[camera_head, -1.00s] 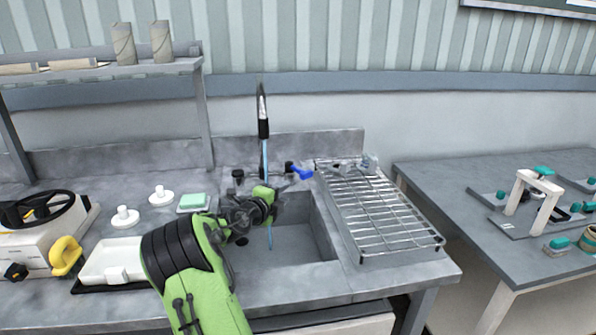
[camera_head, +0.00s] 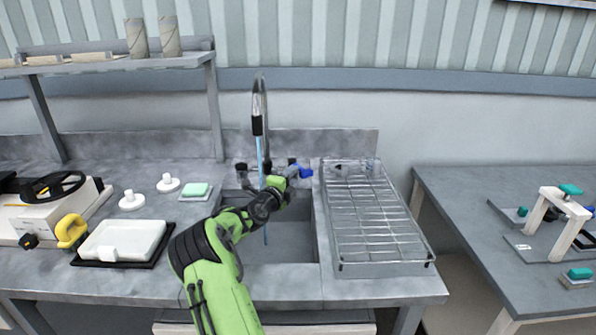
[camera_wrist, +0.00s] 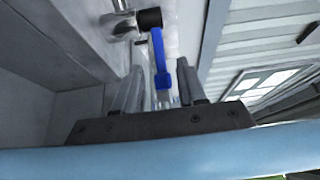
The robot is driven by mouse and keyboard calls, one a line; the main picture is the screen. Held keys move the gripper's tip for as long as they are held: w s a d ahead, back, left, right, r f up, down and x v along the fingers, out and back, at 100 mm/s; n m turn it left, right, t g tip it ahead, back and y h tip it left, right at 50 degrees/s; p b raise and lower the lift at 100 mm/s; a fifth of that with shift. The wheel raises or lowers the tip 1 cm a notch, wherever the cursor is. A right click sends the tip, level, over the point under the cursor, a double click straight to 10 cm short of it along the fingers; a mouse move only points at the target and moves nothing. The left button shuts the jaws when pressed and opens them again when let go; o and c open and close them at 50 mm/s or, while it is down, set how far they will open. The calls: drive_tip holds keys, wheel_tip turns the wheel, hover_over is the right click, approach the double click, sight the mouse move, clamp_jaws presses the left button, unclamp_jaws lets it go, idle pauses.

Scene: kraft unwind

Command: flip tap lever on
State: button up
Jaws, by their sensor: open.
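The blue tap lever (camera_head: 303,171) is at the back right of the sink, beside the tall black-and-steel faucet (camera_head: 258,126). In the wrist view the lever (camera_wrist: 160,66) hangs from a black and chrome fitting (camera_wrist: 148,18). My gripper (camera_head: 291,172) is right at the lever, partly covering it in the head view. In the wrist view my gripper (camera_wrist: 160,85) is open, with the lever's end seen between its two fingers. I cannot tell whether either finger touches it. A thin light-blue line (camera_head: 266,235) runs from the faucet into the sink; water or tube is unclear.
The sink basin (camera_head: 290,240) lies below my arm. A wire drying rack (camera_head: 375,215) stands close on the right. A white tray (camera_head: 125,240) and a green sponge (camera_head: 196,190) lie on the left. A light-blue band (camera_wrist: 150,150) crosses the wrist view near the camera.

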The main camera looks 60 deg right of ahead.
drive_tip(key=d, duration=0.4)
drive_tip(key=shift+d, duration=0.4)
clamp_jaws()
